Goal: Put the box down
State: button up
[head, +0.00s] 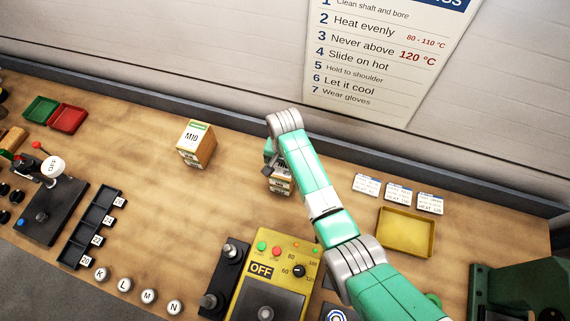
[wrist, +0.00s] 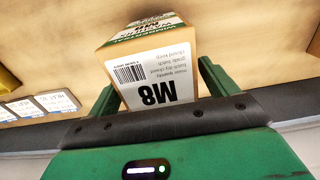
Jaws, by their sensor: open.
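A cardboard box with a white label (head: 281,182) stands on the bench, partly hidden behind my arm in the head view. In the wrist view the box (wrist: 143,68) shows its "M8" label and lies between the two green fingers of my gripper (wrist: 158,84). The fingers are open, one on each side of the box. Whether either finger touches it I cannot tell. In the head view my gripper (head: 270,160) is at the box, mostly covered by my own wrist.
A second box marked M10 (head: 196,143) stands to the left. A yellow tray (head: 406,232) and several white cards (head: 398,194) lie to the right. A yellow heater marked OFF (head: 285,262) is in front. A black slotted rack (head: 92,226) is further left. Bare wood lies between the boxes.

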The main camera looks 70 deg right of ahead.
jog(key=shift+r, duration=0.1)
notch_tip(320, 180, up, 12)
jog(key=shift+r+p, duration=0.1)
jog(key=shift+p, duration=0.35)
jog(key=w+a+r+n+t+h, duration=0.2)
jog(key=w+a+r+n+t, duration=0.15)
jog(key=w+r, duration=0.5)
jog(key=w+a+r+n+t+h, duration=0.25)
jog(key=w+a+r+t, duration=0.2)
jog(key=w+r, duration=0.35)
jog(key=w+a+r+n+t, duration=0.2)
jog(key=w+a+r+t, duration=0.1)
jog(key=a+r, duration=0.35)
jog(key=w+a+r+n+t, duration=0.2)
jog(key=a+r, duration=0.4)
jog(key=r, duration=0.2)
jog(key=s+a+r+n+t+y, duration=0.1)
jog(key=s+a+r+n+t, duration=0.15)
jog(key=a+r, duration=0.4)
jog(key=s+a+r+n+t+y, duration=0.1)
jog(key=a+r+n+t, duration=0.1)
jog(key=a+r+t, duration=0.35)
jog(key=s+a+r+n+t+y, duration=0.2)
jog(key=s+a+r+n+t, duration=0.1)
jog(key=s+a+r, duration=0.6)
notch_tip(320, 180, up, 4)
jog(key=shift+s+f+t, duration=0.2)
jog(key=shift+s+t, duration=0.3)
jog(key=shift+s, duration=0.15)
